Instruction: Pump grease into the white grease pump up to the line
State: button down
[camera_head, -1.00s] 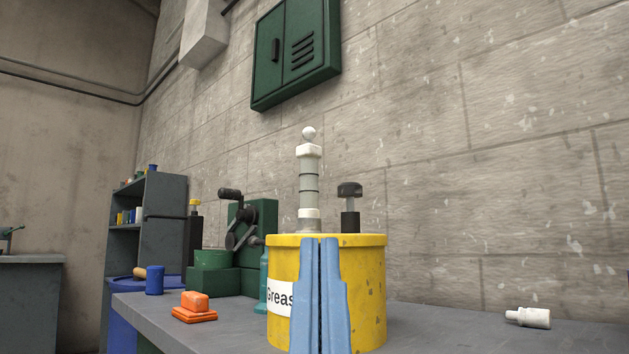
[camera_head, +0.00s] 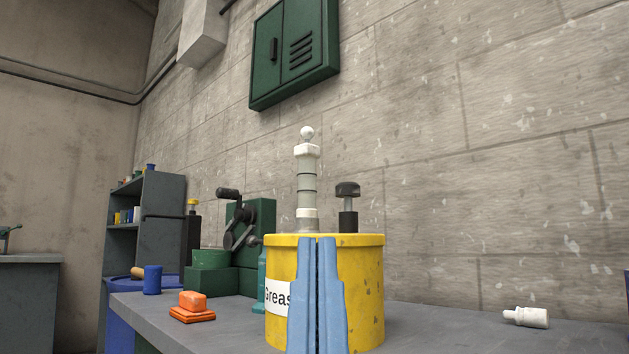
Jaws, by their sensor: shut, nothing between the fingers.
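The white grease pump (camera_head: 307,185) stands upright on top of the yellow grease bucket (camera_head: 368,290). It has a white ball on top, a translucent grey barrel with dark rings and a white collar at the bottom. A dark plunger with a wide black knob (camera_head: 347,190) stands on the bucket to the right of the pump. My gripper (camera_head: 318,242), with two blue fingers, is upright in front of the bucket, its tips just below the rim in the picture. It is shut and empty. It hides part of the bucket's label; I cannot tell whether it touches the bucket.
The bucket stands on a grey bench (camera_head: 220,330). An orange block (camera_head: 193,305), a blue cup (camera_head: 152,280) and a green machine with a crank (camera_head: 255,235) are to the left. A small white bottle (camera_head: 527,317) lies at right. The bench between bucket and bottle is clear.

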notch_tip(320, 180, up, 13)
jog(key=p, duration=1.3)
jog(key=shift+r, duration=0.1)
